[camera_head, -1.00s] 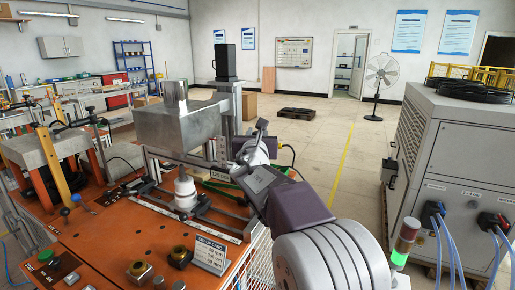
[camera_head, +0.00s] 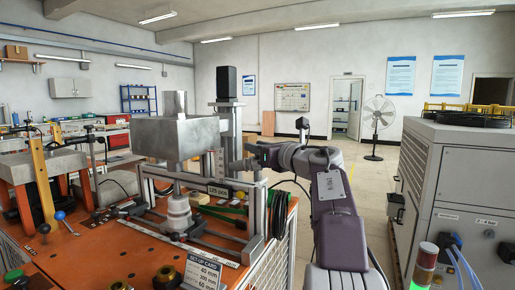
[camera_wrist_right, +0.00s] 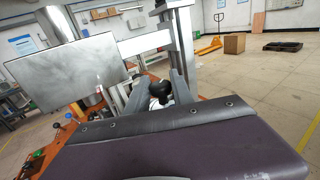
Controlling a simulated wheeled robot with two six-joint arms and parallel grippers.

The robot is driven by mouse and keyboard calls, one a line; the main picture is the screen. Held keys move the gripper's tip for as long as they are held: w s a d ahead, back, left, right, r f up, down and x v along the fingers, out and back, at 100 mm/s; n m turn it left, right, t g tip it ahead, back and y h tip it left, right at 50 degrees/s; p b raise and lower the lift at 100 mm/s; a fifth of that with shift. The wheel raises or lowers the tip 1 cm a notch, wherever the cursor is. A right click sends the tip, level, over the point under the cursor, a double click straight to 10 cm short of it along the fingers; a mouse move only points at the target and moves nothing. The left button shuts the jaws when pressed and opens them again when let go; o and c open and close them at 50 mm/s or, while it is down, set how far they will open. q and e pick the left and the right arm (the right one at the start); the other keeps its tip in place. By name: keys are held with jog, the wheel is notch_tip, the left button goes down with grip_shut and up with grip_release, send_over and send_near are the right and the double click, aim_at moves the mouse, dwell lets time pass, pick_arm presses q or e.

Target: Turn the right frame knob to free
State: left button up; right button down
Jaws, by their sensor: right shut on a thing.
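My right gripper (camera_head: 252,156) reaches to the right side of the metal frame (camera_head: 257,205), near the top of its right post. In the right wrist view a black round knob (camera_wrist_right: 159,89) sits between the grey fingers of the gripper (camera_wrist_right: 165,92), which are shut on it. The knob's pointer and any markings cannot be read. In the head view the gripper and arm hide the knob. My left gripper is in neither view.
A set-up card (camera_head: 201,272) stands on the orange bench. A grey cabinet (camera_head: 460,190) is at the right. Open floor lies behind.

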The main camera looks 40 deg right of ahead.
dwell(0.5)
jog(key=c, duration=1.1)
grip_release()
jog(key=shift+c, duration=0.2)
